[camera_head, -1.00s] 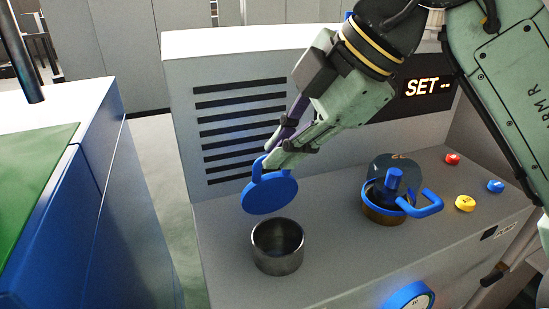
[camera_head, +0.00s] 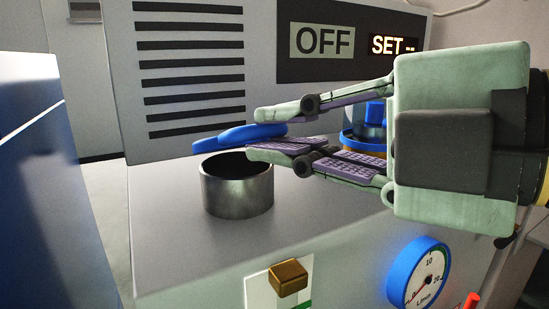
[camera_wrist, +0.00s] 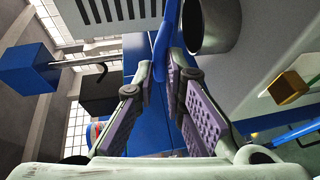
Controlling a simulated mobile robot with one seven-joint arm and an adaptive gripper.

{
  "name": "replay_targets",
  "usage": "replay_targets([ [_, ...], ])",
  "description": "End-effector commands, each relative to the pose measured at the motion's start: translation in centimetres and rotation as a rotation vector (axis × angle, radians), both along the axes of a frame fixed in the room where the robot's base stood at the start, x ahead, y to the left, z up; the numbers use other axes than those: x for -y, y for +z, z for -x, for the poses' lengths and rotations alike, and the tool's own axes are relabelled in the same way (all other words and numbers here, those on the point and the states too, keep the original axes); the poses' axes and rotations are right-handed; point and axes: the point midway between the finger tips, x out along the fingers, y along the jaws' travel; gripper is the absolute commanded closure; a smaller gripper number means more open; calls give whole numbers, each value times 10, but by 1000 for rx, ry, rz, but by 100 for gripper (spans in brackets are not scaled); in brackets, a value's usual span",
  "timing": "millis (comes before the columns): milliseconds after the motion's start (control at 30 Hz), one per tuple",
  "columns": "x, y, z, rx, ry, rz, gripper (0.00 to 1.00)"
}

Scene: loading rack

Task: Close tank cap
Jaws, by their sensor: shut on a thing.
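The blue tank cap (camera_head: 212,144) is a flat disc with a handle on top. My gripper (camera_head: 264,131) comes in from the right and is shut on that handle.
A second fitting with a blue handle (camera_head: 374,113) stands behind my gripper, partly hidden. The front panel has a gold button (camera_head: 288,277) and a blue-rimmed gauge (camera_head: 418,272). A vented wall (camera_head: 190,60) rises behind the neck. A blue cabinet (camera_head: 40,200) is at left.

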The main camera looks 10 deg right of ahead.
Motion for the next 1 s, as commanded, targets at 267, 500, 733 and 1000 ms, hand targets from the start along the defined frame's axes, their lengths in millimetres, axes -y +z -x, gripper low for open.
replay_targets([
  [267,3,-38,8,206,-1,-68,100],
  [500,3,-51,8,244,-2,-78,100],
  [733,3,-53,8,240,-2,-76,100],
  [1000,3,-54,8,238,-1,-77,76],
])
